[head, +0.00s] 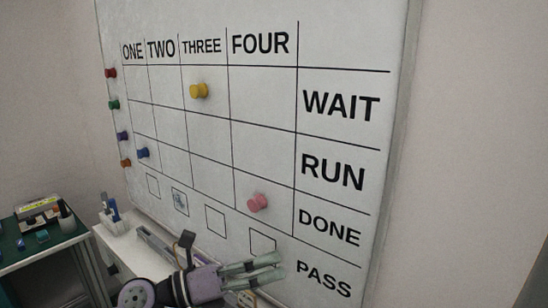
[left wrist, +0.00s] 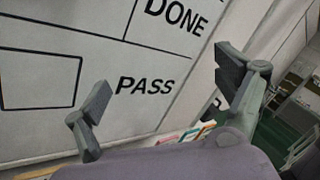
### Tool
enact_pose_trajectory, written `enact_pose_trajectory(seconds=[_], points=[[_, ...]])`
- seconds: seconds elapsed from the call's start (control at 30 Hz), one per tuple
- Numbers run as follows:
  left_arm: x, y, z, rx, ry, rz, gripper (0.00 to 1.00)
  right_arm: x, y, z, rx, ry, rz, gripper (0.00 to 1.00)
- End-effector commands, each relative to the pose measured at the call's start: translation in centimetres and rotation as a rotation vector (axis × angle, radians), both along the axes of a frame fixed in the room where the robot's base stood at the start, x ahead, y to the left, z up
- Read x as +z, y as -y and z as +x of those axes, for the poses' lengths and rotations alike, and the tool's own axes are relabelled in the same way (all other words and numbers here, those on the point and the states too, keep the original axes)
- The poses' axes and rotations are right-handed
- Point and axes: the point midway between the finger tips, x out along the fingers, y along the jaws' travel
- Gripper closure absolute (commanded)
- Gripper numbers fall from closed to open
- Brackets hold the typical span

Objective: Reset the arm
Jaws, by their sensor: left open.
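The whiteboard (head: 330,50) carries a grid with columns ONE to FOUR and rows WAIT, RUN, DONE, PASS. A yellow magnet (head: 199,90) sits in column THREE, row WAIT. A blue magnet (head: 143,152) is in column ONE and a pink magnet (head: 257,203) in column FOUR, both in row DONE. My left gripper (head: 280,267) is in front of the board's lower edge, near PASS. In the left wrist view, its fingers (left wrist: 165,95) are wide apart with nothing between them, and the board (left wrist: 60,30) shows behind. My right gripper is out of view.
Several spare magnets (head: 113,104) line the board's left edge. A ledge (head: 120,238) with a blue-and-white item (head: 112,210) is below left. A green-topped table (head: 40,243) with a box and a pen cup stands further left. The wall area right of the board is clear.

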Motion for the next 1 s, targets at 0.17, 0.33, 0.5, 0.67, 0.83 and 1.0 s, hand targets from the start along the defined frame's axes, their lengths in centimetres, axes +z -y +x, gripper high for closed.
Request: enact_pose_trajectory(seconds=[0.17,0.33,0.5,0.67,0.83,1.0], points=[[3.3,-4.4,1.1,0.23,-0.295,-0.566,0.1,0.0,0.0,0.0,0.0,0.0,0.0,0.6],[-0.7,-12.4,2.6,0.525,-0.665,-1.027,0.1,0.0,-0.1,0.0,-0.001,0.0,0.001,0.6],[-11.0,-18.9,0.2,0.882,-1.089,-1.372,0.1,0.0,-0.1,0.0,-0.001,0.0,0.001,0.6],[-20.7,-21.2,-6.3,1.215,-1.458,-1.547,0.1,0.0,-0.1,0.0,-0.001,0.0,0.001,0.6],[-26.6,-21.0,-13.3,1.479,-1.735,-1.6,0.1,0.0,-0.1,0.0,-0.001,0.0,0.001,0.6],[-29.7,-20.2,-19.3,1.678,-1.933,-1.591,0.1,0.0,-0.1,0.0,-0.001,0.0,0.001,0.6]])
